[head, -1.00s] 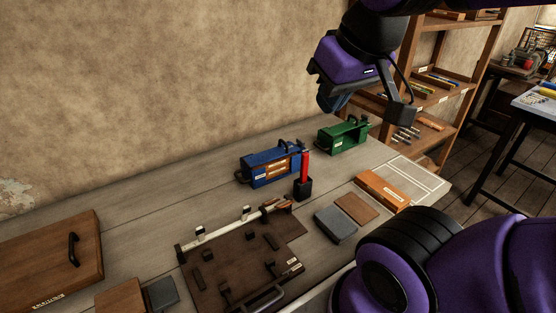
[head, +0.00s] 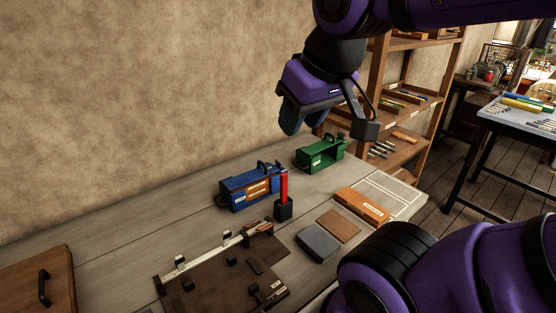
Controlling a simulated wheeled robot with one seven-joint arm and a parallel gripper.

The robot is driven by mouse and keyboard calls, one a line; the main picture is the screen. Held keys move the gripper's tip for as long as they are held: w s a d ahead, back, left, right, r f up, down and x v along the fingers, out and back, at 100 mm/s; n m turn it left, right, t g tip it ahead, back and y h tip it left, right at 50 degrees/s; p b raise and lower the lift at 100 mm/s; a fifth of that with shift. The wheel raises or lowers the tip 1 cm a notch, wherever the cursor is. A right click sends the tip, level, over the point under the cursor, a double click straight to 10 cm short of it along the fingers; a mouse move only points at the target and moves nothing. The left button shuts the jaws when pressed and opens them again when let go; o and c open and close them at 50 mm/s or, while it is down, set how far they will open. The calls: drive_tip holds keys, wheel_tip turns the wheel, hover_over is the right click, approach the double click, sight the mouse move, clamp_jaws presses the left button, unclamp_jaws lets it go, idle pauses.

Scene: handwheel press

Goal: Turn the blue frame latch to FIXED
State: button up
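A blue metal frame (head: 236,191) with a carry handle and a wooden front panel (head: 257,188) stands on the bench near the wall. A red upright handle in a black block (head: 284,207) stands at its right front and hides part of it. I cannot make out a latch or the word FIXED at this size. My gripper (head: 328,126) hangs in the air above and to the right of the blue frame, apart from it. Its two fingers are spread, with nothing visible between them.
A green frame (head: 320,154) stands behind and right of the blue one. An orange-brown box (head: 362,205), a grey block (head: 318,243) and a brown block (head: 339,225) lie at the right. A dark fixture board (head: 215,283) fills the front. Wooden shelves (head: 411,73) stand beyond.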

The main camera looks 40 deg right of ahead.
drive_tip(key=w+d+g, duration=0.1)
drive_tip(key=w+d, duration=0.2)
drive_tip(key=w, duration=0.8)
drive_tip(key=g, duration=0.4)
hover_over(279, 162)
drive_tip(key=w, duration=0.2)
wheel_tip(279, 162, down, 24)
drive_tip(key=f, duration=1.1)
drive_tip(key=shift+w+d, duration=0.2)
drive_tip(key=shift+d, duration=0.2)
clamp_jaws()
